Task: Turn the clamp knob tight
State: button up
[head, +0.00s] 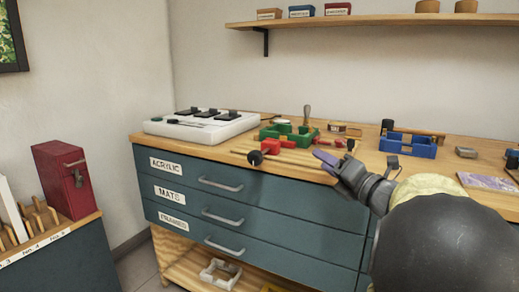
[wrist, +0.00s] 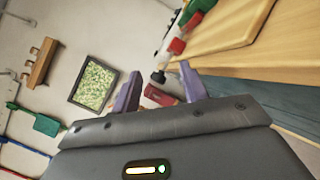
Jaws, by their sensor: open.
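A red clamp (head: 271,146) lies at the front edge of the wooden bench top, beside a green tray. Its round black knob (head: 255,158) sticks out over the edge, above the top drawer. In the wrist view the black knob (wrist: 158,77) shows between and beyond my fingers, with red parts (wrist: 177,46) above it. My gripper (head: 324,161) is open and empty, with purple fingers, to the right of the knob and apart from it. Its fingers also show in the wrist view (wrist: 160,75). The clamp's jaws are too small to make out.
A green tray (head: 298,134) and a blue tray (head: 410,145) stand on the bench. A white panel with black pads (head: 200,127) is at the left. Blue drawers (head: 280,195) with handles lie below the edge. A red box (head: 67,178) stands far left. Air before the drawers is free.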

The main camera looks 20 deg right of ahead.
jog(key=a+f+m+g+h+p, duration=0.4)
jog(key=f+m, duration=0.3)
jog(key=m, duration=0.4)
jog(key=a+f+m+g+h+p, duration=0.3)
jog(key=a+f+m+g, duration=0.15)
jog(key=f+m, duration=0.4)
jog(key=s+a+f+m+g+y+p, duration=0.1)
jog(key=s+a+f+m+g, duration=0.3)
jog(key=s, duration=0.4)
jog(key=s+a+f+m+g+y+p, duration=0.1)
jog(key=s+a+f+m+g+p, duration=0.1)
jog(key=s+a+m, duration=0.4)
jog(key=shift+s+a+f+g, duration=0.85)
jog(key=shift+s+a+g, duration=0.1)
jog(key=shift+a, duration=0.1)
jog(key=shift+c, duration=0.8)
